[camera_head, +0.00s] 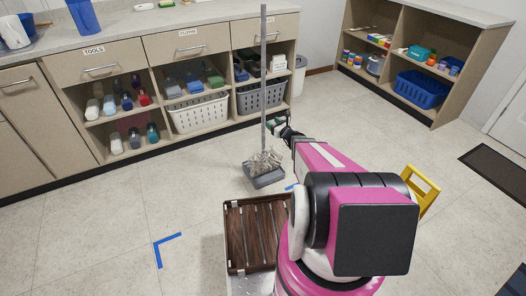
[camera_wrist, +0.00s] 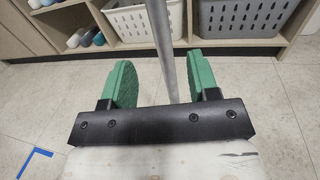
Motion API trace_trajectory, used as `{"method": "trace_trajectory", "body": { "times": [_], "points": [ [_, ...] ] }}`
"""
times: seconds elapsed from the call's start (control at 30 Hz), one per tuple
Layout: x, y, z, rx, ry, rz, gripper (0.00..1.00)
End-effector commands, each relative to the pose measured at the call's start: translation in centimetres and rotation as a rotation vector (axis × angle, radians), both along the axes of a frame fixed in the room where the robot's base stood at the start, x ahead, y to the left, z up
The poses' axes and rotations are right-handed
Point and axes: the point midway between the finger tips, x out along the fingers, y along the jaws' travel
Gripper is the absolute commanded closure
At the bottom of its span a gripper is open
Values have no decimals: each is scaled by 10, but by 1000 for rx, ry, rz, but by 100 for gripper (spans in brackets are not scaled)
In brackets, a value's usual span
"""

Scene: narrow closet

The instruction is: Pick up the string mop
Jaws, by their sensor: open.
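The string mop (camera_head: 264,90) stands upright on the floor, with a long grey handle and pale strings bunched at its foot in a small dark grey tray (camera_head: 268,181). My gripper (camera_head: 279,124) is beside the handle at about its lower middle. In the wrist view, my gripper (camera_wrist: 162,83) is open, with one green finger pad on each side. The grey mop handle (camera_wrist: 165,50) passes through the picture between the two pads, somewhat nearer the right one. The mop's head is out of the wrist view.
A cabinet with open shelves stands behind the mop, holding a light grey basket (camera_head: 199,114) and a darker grey basket (camera_head: 261,97). A slatted wooden tray (camera_head: 250,238) is close in front. A yellow stand (camera_head: 423,190) is to the right. The floor at left is clear.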

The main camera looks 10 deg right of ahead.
Motion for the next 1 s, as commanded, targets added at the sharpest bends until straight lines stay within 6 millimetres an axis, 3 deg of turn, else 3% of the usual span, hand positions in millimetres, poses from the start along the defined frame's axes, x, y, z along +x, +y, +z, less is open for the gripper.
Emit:
{"method": "trace_trajectory", "body": {
  "times": [0.3,0.57,0.83,1.0],
  "points": [
    [39,22,-1,-3,-2,4,45],
    [54,30,1,-4,-2,4,45],
    [87,46,2,-3,-3,5,45],
    [92,49,2,-4,-1,3,45]
  ]
}}
